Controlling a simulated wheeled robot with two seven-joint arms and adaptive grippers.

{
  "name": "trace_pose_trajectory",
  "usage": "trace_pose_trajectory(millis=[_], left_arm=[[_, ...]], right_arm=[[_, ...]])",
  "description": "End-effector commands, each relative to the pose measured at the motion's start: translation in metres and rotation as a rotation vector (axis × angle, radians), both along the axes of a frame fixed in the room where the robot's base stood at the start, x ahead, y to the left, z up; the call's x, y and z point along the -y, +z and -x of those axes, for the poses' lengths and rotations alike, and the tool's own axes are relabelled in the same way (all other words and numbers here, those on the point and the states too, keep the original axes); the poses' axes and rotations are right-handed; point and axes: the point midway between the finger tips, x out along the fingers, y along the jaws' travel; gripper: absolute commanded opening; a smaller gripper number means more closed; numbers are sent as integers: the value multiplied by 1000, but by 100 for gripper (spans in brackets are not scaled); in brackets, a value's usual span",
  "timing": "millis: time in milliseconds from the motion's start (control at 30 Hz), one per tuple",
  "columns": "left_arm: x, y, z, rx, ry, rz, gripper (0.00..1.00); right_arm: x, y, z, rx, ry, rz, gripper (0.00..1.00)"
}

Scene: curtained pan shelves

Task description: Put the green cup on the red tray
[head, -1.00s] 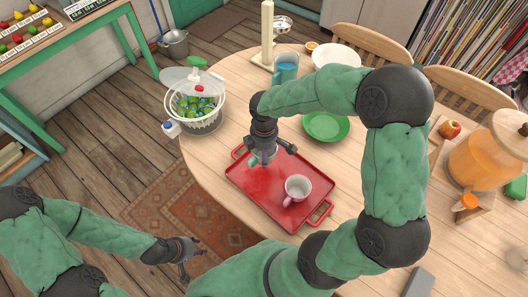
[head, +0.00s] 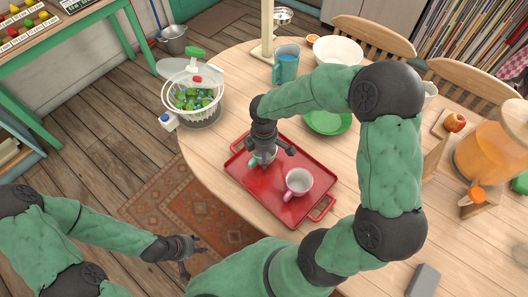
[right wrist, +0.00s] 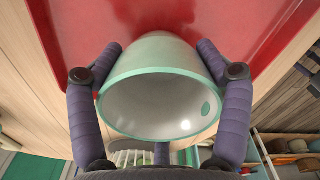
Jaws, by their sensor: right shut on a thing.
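The green cup (right wrist: 160,85), pale green outside and white inside, is between the fingers of my right gripper (right wrist: 160,75) in the right wrist view. In the head view my right gripper (head: 264,157) points down at the far left part of the red tray (head: 284,212) and mostly hides the cup. I cannot tell whether the cup's base touches the tray. The tray also fills the top of the right wrist view (right wrist: 215,18). My left gripper (head: 191,256) is open and empty, low at the left, away from the table.
A pink cup (head: 298,183) stands on the tray, right of my right gripper. A colander of green things (head: 193,98) stands left, and a juice dispenser (head: 485,150) right.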

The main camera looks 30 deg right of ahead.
Motion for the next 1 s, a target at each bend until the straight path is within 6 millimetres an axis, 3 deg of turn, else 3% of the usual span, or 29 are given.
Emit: trace_pose_trajectory(millis=[1000], left_arm=[[0, -8, 0, 0, 0, 0, 40]], right_arm=[[0, -14, 0, 1, -1, 0, 38]])
